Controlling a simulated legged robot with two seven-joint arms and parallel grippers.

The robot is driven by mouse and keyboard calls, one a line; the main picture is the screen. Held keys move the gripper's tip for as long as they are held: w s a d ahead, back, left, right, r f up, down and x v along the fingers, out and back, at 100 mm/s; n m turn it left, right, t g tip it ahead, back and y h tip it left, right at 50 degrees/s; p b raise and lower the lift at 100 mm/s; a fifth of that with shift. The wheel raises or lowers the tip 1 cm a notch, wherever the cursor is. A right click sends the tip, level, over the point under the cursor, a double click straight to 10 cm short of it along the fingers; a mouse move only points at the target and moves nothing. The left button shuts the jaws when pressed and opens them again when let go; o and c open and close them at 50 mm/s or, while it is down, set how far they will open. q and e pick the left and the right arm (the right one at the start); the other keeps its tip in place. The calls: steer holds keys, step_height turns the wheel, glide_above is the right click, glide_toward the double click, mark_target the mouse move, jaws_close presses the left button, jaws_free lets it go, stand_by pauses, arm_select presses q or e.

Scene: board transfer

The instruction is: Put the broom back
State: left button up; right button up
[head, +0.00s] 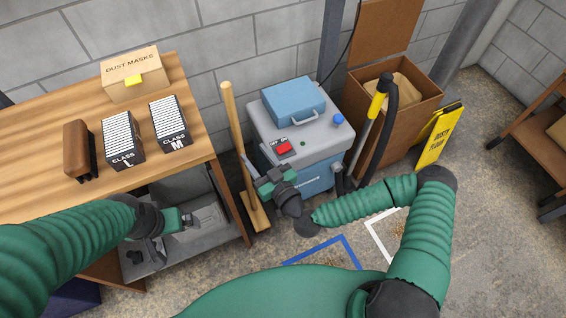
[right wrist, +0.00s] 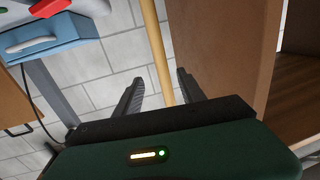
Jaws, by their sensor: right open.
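The broom (head: 235,125) stands nearly upright on the floor between the workbench and the grey and blue machine. Its wooden handle points up and its flat wooden head (head: 256,214) is at the bottom. My right gripper (head: 247,168) is at the lower part of the handle, coming from the right. In the right wrist view its two dark fingers (right wrist: 159,92) are apart, and the handle (right wrist: 153,40) shows between them; contact cannot be told. My left gripper (head: 170,240) is low in front of the workbench, away from the broom; its finger opening is unclear.
The workbench (head: 50,110) holds a dust mask box (head: 133,75), two cartridge packs and a brown brush. The machine (head: 300,130) stands just right of the broom. Further right are a brown bin (head: 425,100) and a yellow floor sign (head: 438,135). Blue and white outlines mark the floor.

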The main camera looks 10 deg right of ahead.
steer(key=s+a+f+n+g+y, duration=0.2)
steer(key=s+a+f+n+g, duration=0.25)
steer(key=s+f+g, duration=0.3)
steer(key=s+d+f+g+h, duration=0.2)
steer(key=s+d+f+g, duration=0.15)
steer(key=d, duration=0.25)
steer(key=s+d+r+m+g+h, duration=0.25)
steer(key=d+r+h, duration=0.25)
steer(key=d, duration=0.5)
steer(key=s+d+r+m, duration=0.2)
steer(key=r+m, duration=0.1)
steer(key=r, duration=0.2)
steer(key=s+d+r+m+h, duration=0.1)
steer(key=s+r+m, duration=0.1)
steer(key=r, duration=0.3)
steer(key=shift+d+m, duration=0.4)
steer(key=shift+m, duration=0.2)
steer(key=shift+s+r, duration=0.1)
steer(key=shift+r, duration=0.05)
